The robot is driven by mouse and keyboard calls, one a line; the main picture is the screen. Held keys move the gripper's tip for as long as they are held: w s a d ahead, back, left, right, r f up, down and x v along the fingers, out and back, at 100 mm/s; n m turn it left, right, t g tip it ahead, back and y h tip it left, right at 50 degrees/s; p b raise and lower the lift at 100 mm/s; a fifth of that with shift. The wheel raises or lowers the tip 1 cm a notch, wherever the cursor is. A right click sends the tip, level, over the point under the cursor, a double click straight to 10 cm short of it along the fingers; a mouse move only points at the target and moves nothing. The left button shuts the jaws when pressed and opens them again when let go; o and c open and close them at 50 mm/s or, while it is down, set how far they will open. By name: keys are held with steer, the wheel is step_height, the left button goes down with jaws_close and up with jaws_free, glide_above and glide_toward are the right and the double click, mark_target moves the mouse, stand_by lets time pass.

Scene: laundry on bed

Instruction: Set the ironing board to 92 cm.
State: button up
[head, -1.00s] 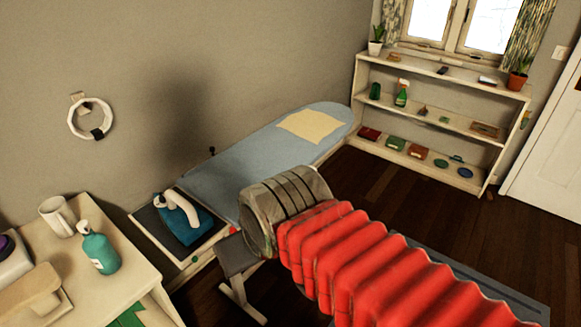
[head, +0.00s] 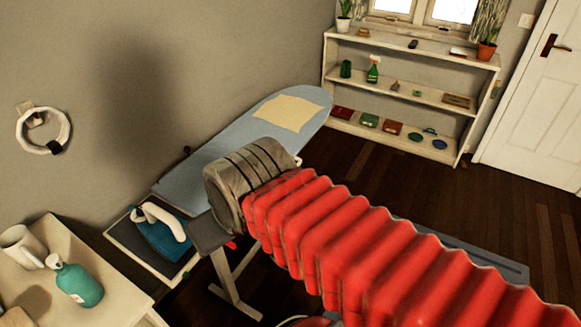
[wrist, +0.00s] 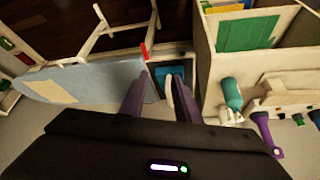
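The ironing board (head: 225,140) has a pale blue cover and stands along the wall; a beige cloth (head: 288,113) lies on its far end. Its pale legs (head: 230,285) show below my arm, and also in the wrist view (wrist: 103,22). A small red lever (wrist: 144,51) shows at the board's edge in the wrist view, just beyond my fingers. My gripper (wrist: 160,88) is open, with its purple fingers apart and the iron visible past them. In the head view my arm hides most of the gripper area. I see no height reading.
A teal iron (head: 160,232) with a white handle rests on a dark pad at the board's near end. A cabinet (head: 95,265) with a mug (head: 22,247) and a teal bottle (head: 76,282) stands at left.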

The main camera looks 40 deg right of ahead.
steer(key=w+d+r+m+g, duration=0.15)
steer(key=w+d+m, duration=0.55)
steer(key=w+d, duration=0.85)
steer(key=w+d+f+m, duration=0.2)
steer(key=d+f, duration=0.1)
steer(key=d, duration=0.4)
steer(key=w+d+f+m+g, duration=0.1)
steer(key=d+f, duration=0.3)
steer(key=d, duration=0.4)
steer(key=w+d+f+m+g, duration=0.1)
steer(key=w+d+f+m, duration=0.2)
steer(key=d, duration=0.5)
steer(key=shift+w+f+m+y, duration=0.35)
steer(key=shift+f+m+y, duration=0.05)
steer(key=shift+f+m, duration=0.15)
steer(key=shift+a+f, duration=0.1)
